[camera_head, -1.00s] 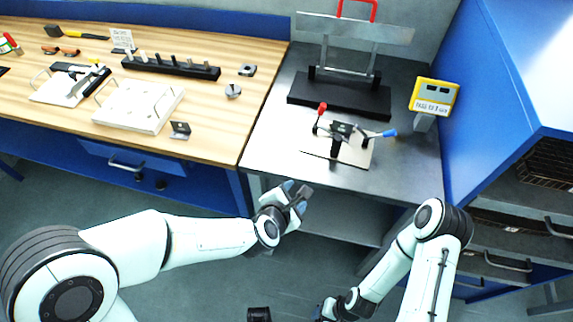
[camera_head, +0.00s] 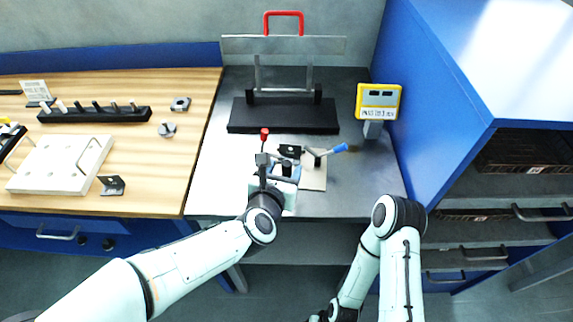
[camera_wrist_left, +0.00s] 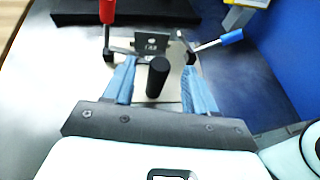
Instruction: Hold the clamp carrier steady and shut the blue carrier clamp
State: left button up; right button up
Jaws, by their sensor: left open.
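The clamp carrier (camera_head: 316,178) is a light plate on the grey metal table, with a dark bracket at its middle. A red-handled clamp (camera_head: 265,135) stands upright at its left. The blue carrier clamp (camera_head: 338,149) has its lever slanting out to the right; it also shows in the left wrist view (camera_wrist_left: 231,38). My left gripper (camera_head: 277,166) is at the carrier's near side, partly covering it. In the left wrist view its open fingers (camera_wrist_left: 157,70) stand either side of the carrier's black post (camera_wrist_left: 156,80), with gaps visible. My right gripper (camera_head: 328,313) is low at the bottom edge, its jaws unclear.
A black-based frame with a red handle (camera_head: 284,115) stands behind the carrier. A yellow display unit (camera_head: 378,100) stands at the right, beside a blue cabinet (camera_head: 440,90). A wooden bench (camera_head: 150,190) with a white block and peg rack lies left. Bare table lies right of the carrier.

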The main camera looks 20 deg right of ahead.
aim_at(285, 168)
pick_arm(q)
jog(key=shift+x, duration=1.7)
grip_shut()
dwell(0.5)
